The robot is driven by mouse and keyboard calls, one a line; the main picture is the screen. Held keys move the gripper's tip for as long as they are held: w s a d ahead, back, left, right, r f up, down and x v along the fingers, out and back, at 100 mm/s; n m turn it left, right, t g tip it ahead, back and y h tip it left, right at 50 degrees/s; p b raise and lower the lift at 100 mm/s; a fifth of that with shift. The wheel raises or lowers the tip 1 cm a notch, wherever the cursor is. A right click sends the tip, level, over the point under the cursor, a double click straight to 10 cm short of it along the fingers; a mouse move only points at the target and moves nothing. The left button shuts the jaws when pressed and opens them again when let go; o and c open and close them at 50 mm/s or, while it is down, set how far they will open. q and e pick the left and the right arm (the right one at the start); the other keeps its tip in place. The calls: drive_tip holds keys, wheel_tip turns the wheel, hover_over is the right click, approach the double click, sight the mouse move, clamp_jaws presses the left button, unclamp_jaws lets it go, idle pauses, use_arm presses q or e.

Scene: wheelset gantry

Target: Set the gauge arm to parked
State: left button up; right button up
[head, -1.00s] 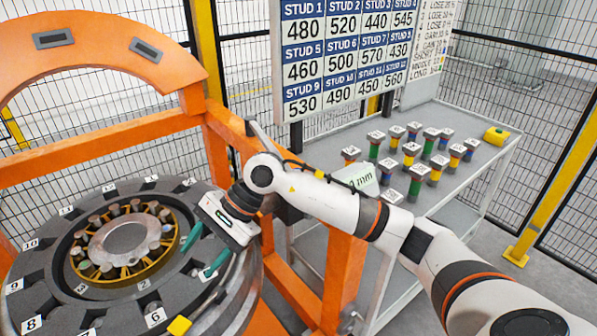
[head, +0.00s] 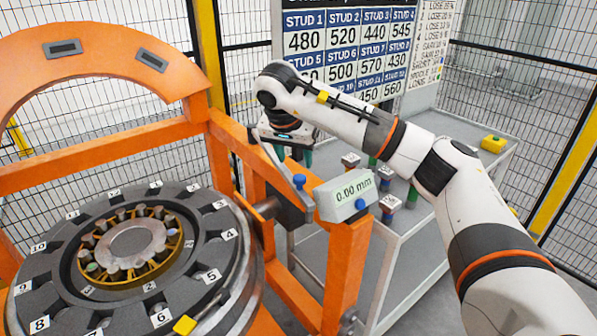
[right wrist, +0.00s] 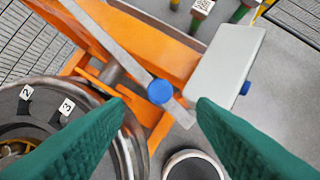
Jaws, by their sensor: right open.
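The gauge arm (head: 276,164) is a flat grey bar on the orange gantry frame, slanting down to a blue knob (head: 299,181). A gauge box (head: 345,196) reading 0.00 mm sits to the right of the knob. My right gripper (head: 287,158) is open and empty, above and behind the knob in the head view, its fingers partly hidden. In the right wrist view its green fingertips (right wrist: 162,108) are apart, with the bar (right wrist: 110,45) and knob (right wrist: 160,91) showing between and beyond them. I cannot see any contact. My left gripper is not in view.
The numbered wheel (head: 40,260) lies at the left, with a yellow block (head: 184,325) at its front edge. The orange frame (head: 345,270) stands beside it. A grey table (head: 430,125) with several coloured studs and a yellow box (head: 493,143) is behind my right arm.

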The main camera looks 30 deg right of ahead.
sight(300, 177)
drive_tip(key=p+x, duration=0.1)
drive_tip(key=x, duration=0.6)
drive_tip(key=shift+f, duration=0.1)
clamp_jaws()
